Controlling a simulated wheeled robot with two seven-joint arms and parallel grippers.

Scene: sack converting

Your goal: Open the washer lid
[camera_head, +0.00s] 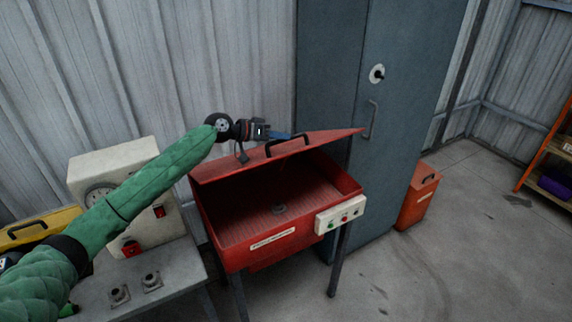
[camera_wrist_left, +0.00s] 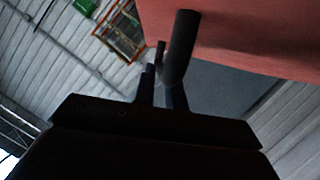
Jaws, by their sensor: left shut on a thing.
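The red washer (camera_head: 270,215) stands on dark legs at the middle of the head view. Its red lid (camera_head: 325,138) is raised at a slant, and the basin under it shows. A black bar handle (camera_head: 289,146) sits on the lid. My left arm, in a green sleeve, reaches in from the left. My left gripper (camera_head: 285,136) is at the lid's handle and is shut on it. In the left wrist view the dark handle (camera_wrist_left: 181,48) stands out from the red lid (camera_wrist_left: 235,35) and meets the fingers (camera_wrist_left: 160,90). My right gripper is not in view.
A grey cabinet (camera_head: 335,60) stands behind the washer. A table (camera_head: 165,275) with a beige gauge box (camera_head: 120,165) is at the left. An orange-red box (camera_head: 417,200) is on the floor to the right. The floor at the right front is clear.

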